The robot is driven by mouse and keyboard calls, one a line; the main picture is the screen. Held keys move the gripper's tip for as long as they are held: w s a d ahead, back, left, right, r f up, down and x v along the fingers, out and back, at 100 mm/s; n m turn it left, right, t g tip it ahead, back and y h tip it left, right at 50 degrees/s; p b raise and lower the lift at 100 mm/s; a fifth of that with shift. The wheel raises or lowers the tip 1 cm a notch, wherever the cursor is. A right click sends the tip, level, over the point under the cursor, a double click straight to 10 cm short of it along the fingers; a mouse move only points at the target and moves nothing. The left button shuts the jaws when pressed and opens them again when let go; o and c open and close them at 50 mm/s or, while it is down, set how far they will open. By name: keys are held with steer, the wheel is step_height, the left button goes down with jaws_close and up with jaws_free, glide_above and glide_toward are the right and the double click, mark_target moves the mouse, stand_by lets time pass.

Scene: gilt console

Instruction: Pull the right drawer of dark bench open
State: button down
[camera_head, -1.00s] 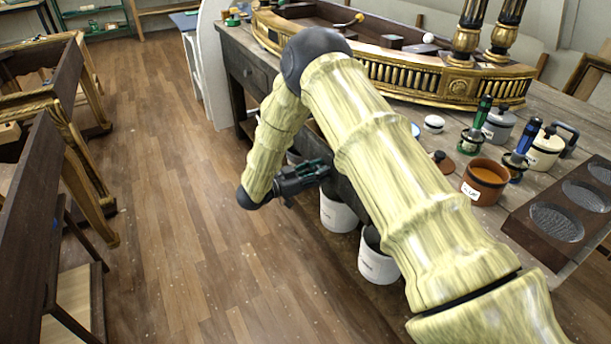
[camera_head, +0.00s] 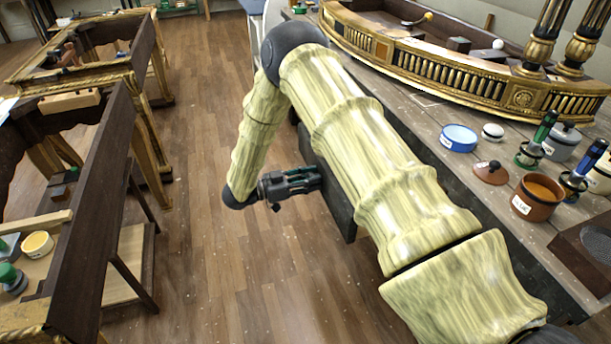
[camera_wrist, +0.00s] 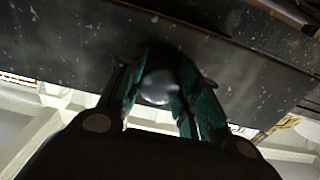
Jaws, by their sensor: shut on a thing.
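The dark bench (camera_head: 440,112) runs along the right in the head view, its worn top covered with things. A dark drawer front (camera_head: 341,212) stands out from the bench's side, away from the top's edge. My arm covers much of the drawer and the bench side. My gripper (camera_head: 316,179) is at this drawer front, its green-padded fingers pointing right. In the wrist view, my gripper (camera_wrist: 160,90) is shut around a round, shiny knob (camera_wrist: 158,86) on the dark, speckled drawer front (camera_wrist: 75,42). The inside of the drawer is hidden.
A gilt console piece (camera_head: 440,75) lies on the bench. A blue dish (camera_head: 459,138), a brown pot (camera_head: 537,196) and green-handled tools stand near its edge. Dark wooden frames (camera_head: 90,190) line the left. The wooden floor (camera_head: 215,240) between is clear.

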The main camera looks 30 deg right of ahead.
steer(key=shift+a, duration=0.15)
steer(key=c, duration=1)
jaws_free()
steer(key=shift+a, duration=0.1)
steer(key=a, duration=0.4)
steer(key=w+a, duration=0.1)
steer(key=a, duration=0.2)
steer(key=w+a, duration=0.1)
steer(key=a, duration=0.3)
steer(key=shift+a, duration=0.35)
